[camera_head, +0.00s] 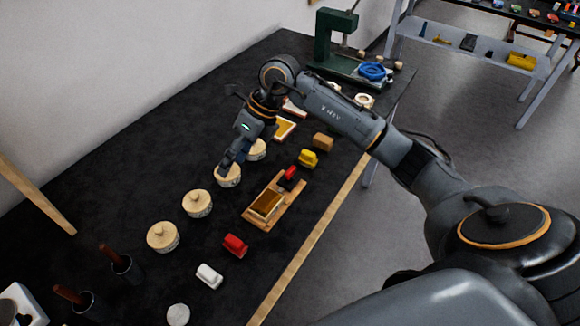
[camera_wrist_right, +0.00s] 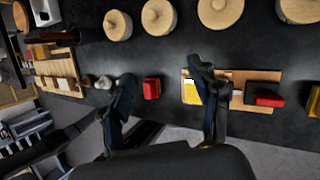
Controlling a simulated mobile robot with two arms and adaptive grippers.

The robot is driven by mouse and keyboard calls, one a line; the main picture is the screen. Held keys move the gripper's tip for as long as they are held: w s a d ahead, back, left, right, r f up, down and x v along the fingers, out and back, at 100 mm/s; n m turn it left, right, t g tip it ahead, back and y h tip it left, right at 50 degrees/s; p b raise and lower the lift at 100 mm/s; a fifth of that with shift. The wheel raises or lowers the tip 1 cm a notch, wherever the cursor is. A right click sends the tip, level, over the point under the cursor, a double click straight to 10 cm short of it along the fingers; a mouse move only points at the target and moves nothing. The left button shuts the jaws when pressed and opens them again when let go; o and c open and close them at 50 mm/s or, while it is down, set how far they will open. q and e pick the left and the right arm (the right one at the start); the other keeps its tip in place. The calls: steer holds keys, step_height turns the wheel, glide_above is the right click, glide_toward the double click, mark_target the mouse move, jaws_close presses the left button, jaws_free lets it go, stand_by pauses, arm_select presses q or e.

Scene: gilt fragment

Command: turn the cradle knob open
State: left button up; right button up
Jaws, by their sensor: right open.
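The wooden cradle (camera_head: 249,216) lies on the dark bench, a board with a framed box holding something gilt or tan. A red piece on a dark block (camera_head: 289,175) is at its far end; I cannot tell for sure if this is the knob. In the right wrist view the cradle board (camera_wrist_right: 231,77) is partly hidden by a finger, with the red piece (camera_wrist_right: 270,100) to its right. My right gripper (camera_head: 228,163) points down over the round lidded pots, left of the cradle and apart from it. Its fingers (camera_wrist_right: 165,82) are spread and empty. My left gripper is not seen.
Lidded pots (camera_head: 197,203) stand in a row along the bench. A red block (camera_head: 235,245), a white block (camera_head: 209,275) and a yellow block (camera_head: 308,158) lie near the cradle. A green press (camera_head: 325,42) stands at the far end. A wooden strip (camera_head: 306,247) edges the bench.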

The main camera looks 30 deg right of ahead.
mark_target(290, 170)
steer(key=d+r+m+g+h, duration=0.15)
steer(key=d+h, duration=0.45)
steer(key=d, duration=0.8)
steer(key=f+p, duration=0.1)
steer(key=f, duration=0.3)
steer(key=f+p, duration=0.1)
steer(key=f, duration=0.3)
steer(key=f+p, duration=0.1)
steer(key=f, duration=0.4)
steer(key=shift+s+d+p, duration=0.25)
steer(key=shift+s+p, duration=0.05)
steer(key=shift+c, duration=0.5)
steer(key=c, duration=1.1)
